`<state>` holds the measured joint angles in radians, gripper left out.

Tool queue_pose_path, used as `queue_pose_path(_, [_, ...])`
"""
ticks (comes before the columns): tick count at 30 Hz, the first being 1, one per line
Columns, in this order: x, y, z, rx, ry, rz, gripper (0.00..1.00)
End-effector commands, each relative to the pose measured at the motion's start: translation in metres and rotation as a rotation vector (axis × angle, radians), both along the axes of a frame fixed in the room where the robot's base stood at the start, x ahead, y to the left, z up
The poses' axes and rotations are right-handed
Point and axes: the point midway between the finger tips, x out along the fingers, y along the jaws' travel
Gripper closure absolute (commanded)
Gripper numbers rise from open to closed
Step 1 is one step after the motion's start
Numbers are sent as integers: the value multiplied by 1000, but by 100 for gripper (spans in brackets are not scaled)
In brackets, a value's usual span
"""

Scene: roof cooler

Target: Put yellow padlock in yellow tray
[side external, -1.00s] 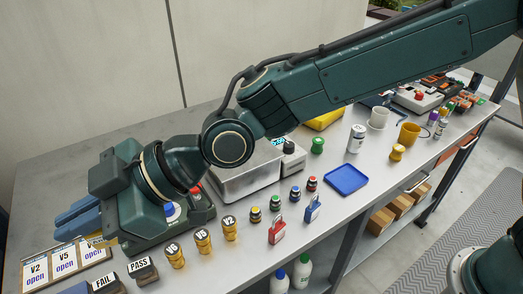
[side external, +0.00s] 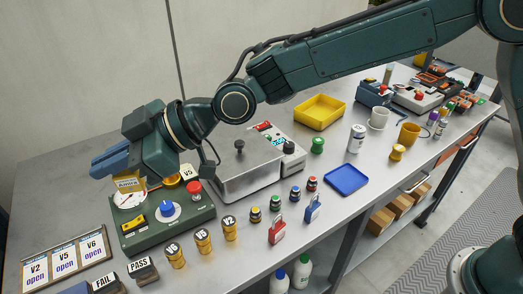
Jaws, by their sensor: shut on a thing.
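The yellow padlock (side external: 130,184) shows as a small yellow block with dark lettering just below the blue fingers of my gripper (side external: 109,161). My gripper is shut on it and holds it over the back left of the green control box. The fingers partly hide the padlock, so its shackle cannot be made out.
The green control box (side external: 190,218) has a gauge, blue knob and red button. Red (side external: 277,231) and blue (side external: 312,208) padlocks, small bottles and a blue tray (side external: 346,192) are in front. A green weight (side external: 318,145) stands near the yellow tray.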

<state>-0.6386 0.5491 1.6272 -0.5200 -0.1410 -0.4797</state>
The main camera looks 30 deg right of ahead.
Motion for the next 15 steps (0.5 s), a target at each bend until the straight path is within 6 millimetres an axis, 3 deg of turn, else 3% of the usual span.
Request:
queue_pose_path(1, [18,-13,0,4,4,-29,100])
queue_pose_path(6, [67,-56,2,13,22,-111,100])
queue_pose_path(15, [142,-144,4,32,49,-252,100])
